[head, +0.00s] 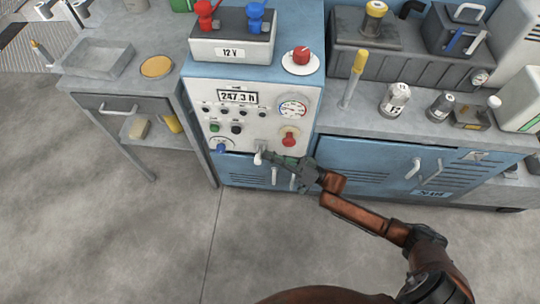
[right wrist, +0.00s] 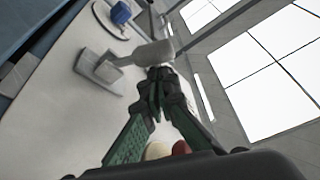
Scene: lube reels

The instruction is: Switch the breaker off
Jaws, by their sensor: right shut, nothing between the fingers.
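The breaker is a light grey lever on a small bracket, low on the white control panel (head: 268,128) of the blue cabinet. In the head view the lever (head: 258,157) sticks out at the panel's lower edge, right of a blue knob (head: 222,148). In the right wrist view the lever (right wrist: 148,52) points away from its bracket (right wrist: 92,66). My right gripper (head: 270,156) is shut and empty, its tips (right wrist: 158,84) close beside the lever's rounded end. I cannot tell whether they touch. My left gripper is not in view.
The panel also carries an hour meter (head: 238,97), a gauge (head: 293,107), a red knob (head: 289,140) and several small switches. Cabinet door handles (head: 413,168) stick out below and to the right. A grey side table (head: 108,84) stands at left. The floor in front is clear.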

